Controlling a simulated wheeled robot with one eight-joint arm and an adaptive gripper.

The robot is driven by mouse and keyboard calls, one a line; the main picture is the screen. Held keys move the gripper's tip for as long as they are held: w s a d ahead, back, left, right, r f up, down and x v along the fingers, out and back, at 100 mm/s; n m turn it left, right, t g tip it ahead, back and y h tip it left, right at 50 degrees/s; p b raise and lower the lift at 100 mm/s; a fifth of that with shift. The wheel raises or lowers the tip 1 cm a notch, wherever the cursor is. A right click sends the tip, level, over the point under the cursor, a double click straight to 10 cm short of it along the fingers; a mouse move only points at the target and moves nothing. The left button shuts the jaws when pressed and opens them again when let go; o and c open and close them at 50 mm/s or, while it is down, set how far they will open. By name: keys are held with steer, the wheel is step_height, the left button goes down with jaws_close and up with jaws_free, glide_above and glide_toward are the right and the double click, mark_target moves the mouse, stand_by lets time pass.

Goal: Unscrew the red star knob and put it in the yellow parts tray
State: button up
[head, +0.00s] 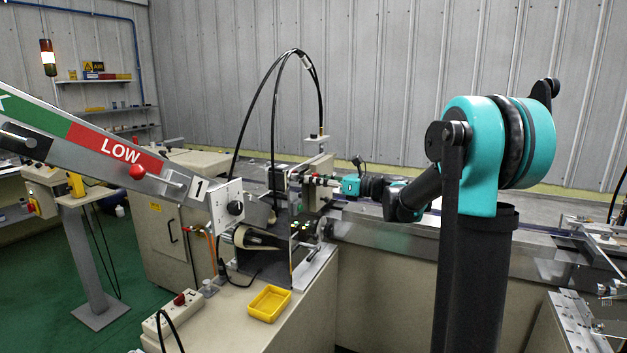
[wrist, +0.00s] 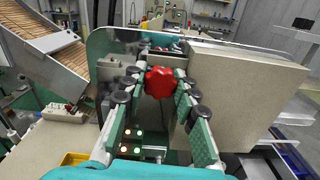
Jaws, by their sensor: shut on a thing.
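The red star knob (wrist: 159,82) is between the fingertips of my gripper (wrist: 160,76) in the wrist view. The green-padded fingers are shut on it from both sides. Whether the knob still sits on its thread is hidden behind it. In the head view my gripper (head: 312,181) is at the wrapper machine, and the knob cannot be made out there. The yellow parts tray (head: 270,304) lies on the cream bench top, below and left of my gripper, and looks empty. Its edge also shows at the bottom left of the wrist view (wrist: 73,159).
The sloping feed chute (head: 110,150) with its own round red knob (head: 137,171) stands at left. A clear guard (wrist: 125,42) and a cream box (wrist: 245,85) are close to my gripper. A power strip (head: 172,312) lies left of the tray. Black cables arch over the machine.

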steer(key=n, duration=0.5)
steer(key=shift+a, duration=0.1)
steer(key=n, duration=0.5)
steer(key=o, duration=1)
steer(key=shift+w, duration=0.1)
